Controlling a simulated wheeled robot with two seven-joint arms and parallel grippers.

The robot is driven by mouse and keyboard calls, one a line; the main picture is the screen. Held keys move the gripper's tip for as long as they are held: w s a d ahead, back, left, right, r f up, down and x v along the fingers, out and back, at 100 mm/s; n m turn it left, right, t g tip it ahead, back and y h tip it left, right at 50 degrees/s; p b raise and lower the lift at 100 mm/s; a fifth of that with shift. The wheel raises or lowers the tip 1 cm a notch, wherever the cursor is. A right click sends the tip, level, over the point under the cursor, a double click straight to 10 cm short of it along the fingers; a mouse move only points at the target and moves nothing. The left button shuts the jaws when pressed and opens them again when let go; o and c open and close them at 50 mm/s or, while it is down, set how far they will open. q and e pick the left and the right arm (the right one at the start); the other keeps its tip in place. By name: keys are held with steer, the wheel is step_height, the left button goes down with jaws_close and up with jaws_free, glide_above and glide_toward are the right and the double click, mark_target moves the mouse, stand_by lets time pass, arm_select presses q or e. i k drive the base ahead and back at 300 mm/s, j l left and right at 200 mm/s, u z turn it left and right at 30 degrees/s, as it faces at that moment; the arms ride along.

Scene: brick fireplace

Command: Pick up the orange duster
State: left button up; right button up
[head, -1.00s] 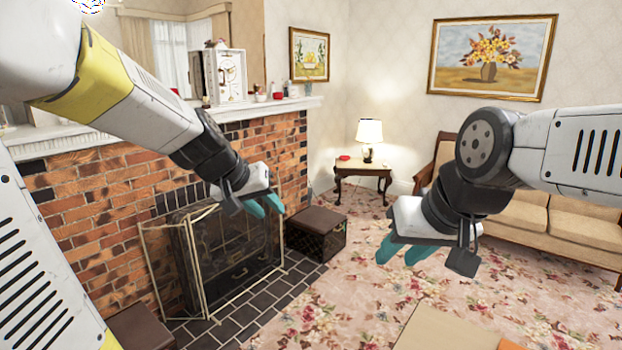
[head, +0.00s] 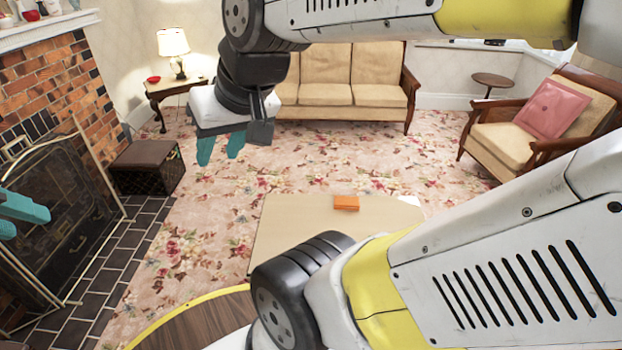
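The orange duster (head: 346,202) is a small box-shaped block lying on the pale tabletop (head: 290,225), near its far edge in the middle of the head view. My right gripper (head: 220,148) hangs to the upper left of the duster, with its teal fingers apart and nothing between them. My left gripper (head: 14,216) shows only as teal fingertips at the left edge. They look apart and empty, in front of the fireplace screen. Both grippers are well away from the duster. My arm links cover the near right part of the table.
A sofa (head: 352,95) stands at the back and an armchair (head: 510,140) with a pink cushion at the right. A dark box-like ottoman (head: 148,168) stands by the fireplace screen (head: 60,215). A lamp table (head: 185,86) is behind. Floral carpet surrounds the table.

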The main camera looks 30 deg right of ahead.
mark_target(352, 203)
steer(key=z, duration=1.65)
steer(key=i+l+u, duration=0.3)
steer(key=u, duration=0.15)
steer(key=i+l+u, duration=0.5)
steer(key=l+u, duration=0.35)
